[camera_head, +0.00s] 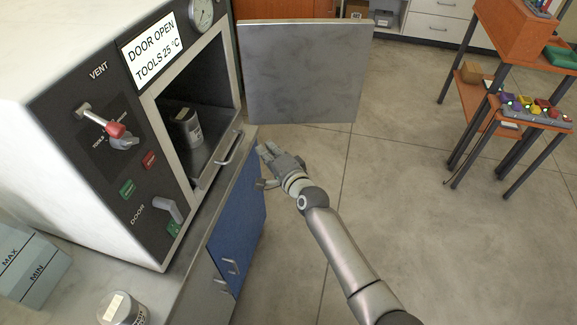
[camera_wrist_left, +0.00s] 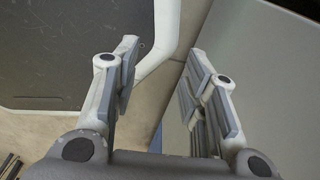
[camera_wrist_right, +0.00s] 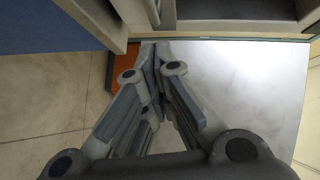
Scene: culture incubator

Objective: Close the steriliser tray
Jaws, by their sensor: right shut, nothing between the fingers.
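The steriliser tray (camera_head: 203,164) lies low in the steriliser chamber. Its front edge, with a bar handle (camera_head: 230,148), is at the chamber mouth; I cannot tell exactly how far out it stands. A metal canister (camera_head: 185,129) stands on the tray. My right gripper (camera_head: 266,152) is shut and empty, just right of the handle and apart from it in the head view. In the right wrist view its fingertips (camera_wrist_right: 154,52) are together. My left gripper (camera_wrist_left: 163,75) is open and empty in the left wrist view, and out of the head view.
The steriliser door (camera_head: 303,75) stands wide open behind my right gripper. The label (camera_head: 151,50) reads "DOOR OPEN TOOLS 25 °C". A red-knobbed lever (camera_head: 103,122) is on the front panel. Another canister (camera_head: 121,309) stands on the counter.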

